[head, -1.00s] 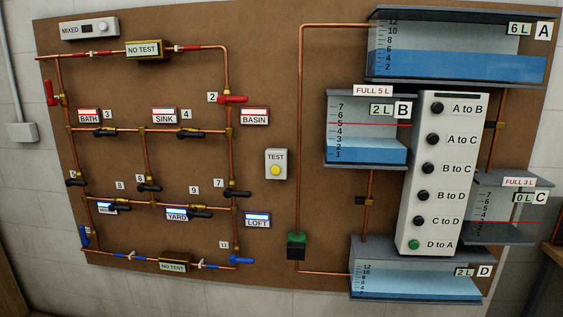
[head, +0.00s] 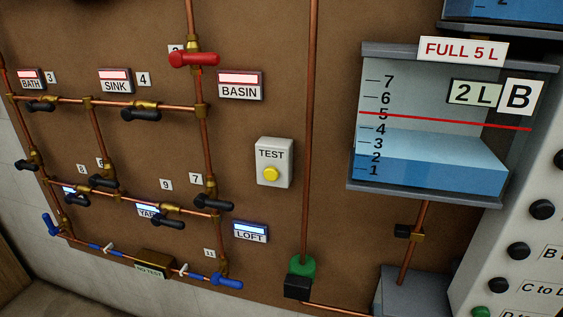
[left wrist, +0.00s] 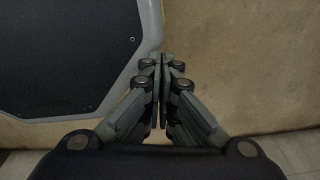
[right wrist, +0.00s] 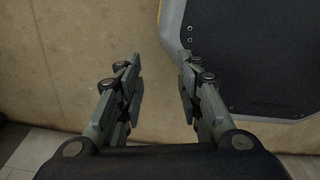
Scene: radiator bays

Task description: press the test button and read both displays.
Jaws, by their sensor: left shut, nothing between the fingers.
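The test button is a yellow round button (head: 271,174) on a white box labelled TEST, on the brown board in the head view. The lower display (head: 155,264), a brass-coloured box on the bottom pipe, reads NO TEST. The upper display is out of the head view now; it read NO TEST in the earlier frame. My left gripper (left wrist: 159,58) is shut and empty in the left wrist view. My right gripper (right wrist: 158,66) is open and empty in the right wrist view. Neither gripper shows in the head view, and neither wrist view shows the button.
Copper pipes with black, red (head: 193,59) and blue (head: 226,281) valve handles lie left of the button. Tank B (head: 430,150), reading 2 L, and a white panel (head: 520,225) of black buttons are to the right. Bare board surrounds the TEST box.

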